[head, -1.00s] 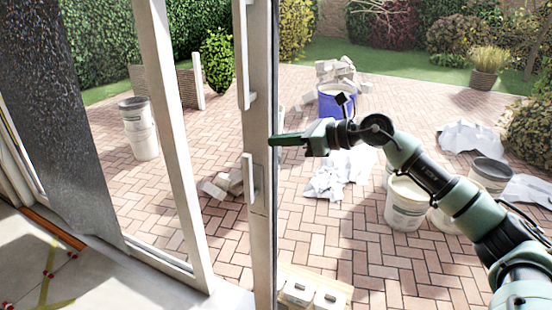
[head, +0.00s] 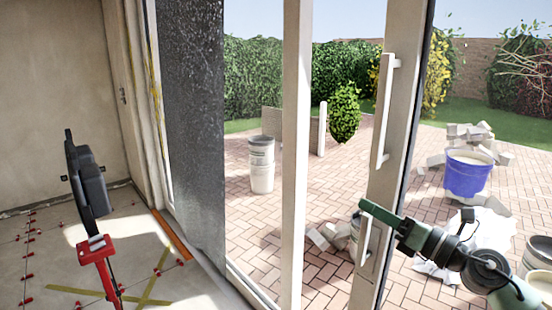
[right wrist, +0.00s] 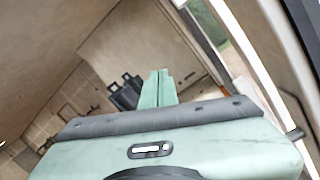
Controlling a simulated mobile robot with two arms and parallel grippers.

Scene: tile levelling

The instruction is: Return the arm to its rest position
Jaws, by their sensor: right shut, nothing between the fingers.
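My right arm comes in from the lower right in the head view. Its green gripper (head: 364,205) is shut and empty, its tip pointing left. The tip overlaps the door frame (head: 398,150) in the picture, beside the top of the lower white handle (head: 362,241); I cannot tell whether it touches. In the right wrist view the closed green fingers (right wrist: 156,88) stick up from the gripper body, with nothing between them. My left gripper is not in view.
A red and black stand-like device (head: 92,200) stands at the left on the tiled floor (head: 60,240) with red clips and yellow tape. Outside are a blue tub (head: 467,175), a white bucket (head: 262,165) and rubble (head: 465,135). The paved patio (head: 260,222) has open areas.

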